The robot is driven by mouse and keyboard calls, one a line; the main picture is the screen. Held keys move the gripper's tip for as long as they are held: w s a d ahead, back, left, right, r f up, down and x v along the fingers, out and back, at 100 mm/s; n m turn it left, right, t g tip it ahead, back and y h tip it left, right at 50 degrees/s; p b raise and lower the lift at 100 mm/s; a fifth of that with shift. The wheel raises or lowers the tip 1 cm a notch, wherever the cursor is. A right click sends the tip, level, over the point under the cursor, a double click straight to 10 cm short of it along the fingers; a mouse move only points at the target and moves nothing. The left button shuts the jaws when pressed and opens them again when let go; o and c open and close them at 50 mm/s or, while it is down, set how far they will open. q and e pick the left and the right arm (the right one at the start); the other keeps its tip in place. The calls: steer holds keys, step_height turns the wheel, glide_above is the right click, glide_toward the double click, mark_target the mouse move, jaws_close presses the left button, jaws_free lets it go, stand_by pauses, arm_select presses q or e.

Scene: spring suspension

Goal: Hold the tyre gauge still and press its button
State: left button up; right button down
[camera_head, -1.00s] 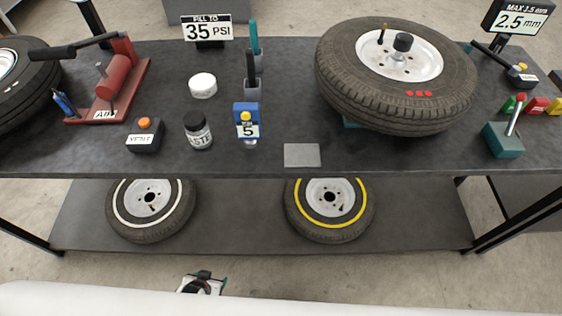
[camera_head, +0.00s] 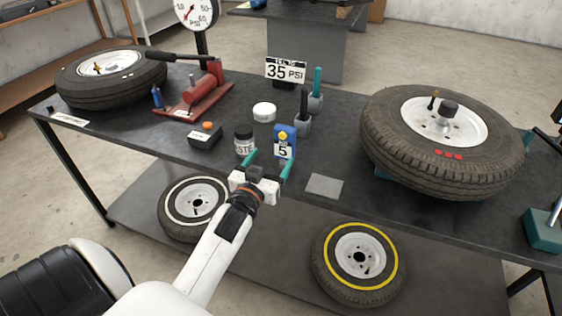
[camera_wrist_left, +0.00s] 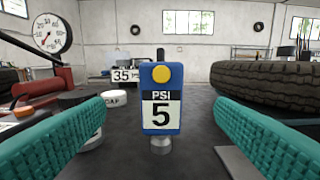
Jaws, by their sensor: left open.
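The tyre gauge (camera_head: 285,147) is a small blue block with a yellow button (camera_head: 282,136) at its top and a display reading 5. It stands upright near the front edge of the bench. In the left wrist view the gauge (camera_wrist_left: 161,98) is centred, and its display reads PSI 5. My left gripper (camera_head: 268,165) is open just in front of the gauge, at the bench's front edge. Its teal fingers (camera_wrist_left: 160,122) spread to either side of the gauge in the wrist view, with clear gaps, not touching it. My right gripper is not in view.
A paste jar (camera_head: 244,143) stands close left of the gauge, with a white tub (camera_head: 264,112) behind. Dark holders with upright tools (camera_head: 303,121) stand behind the gauge. A grey plate (camera_head: 324,186) lies to the right, before a large tyre (camera_head: 442,178). A red pump (camera_head: 200,94) stands left.

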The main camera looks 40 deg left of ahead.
mark_target(283, 141)
arm_select(q)
steer(key=p+x, duration=0.1)
steer(key=x, duration=1.1)
steer(key=shift+d+r, duration=0.1)
steer(key=shift+d, duration=0.05)
steer(key=c, duration=1.3)
stand_by(1.8)
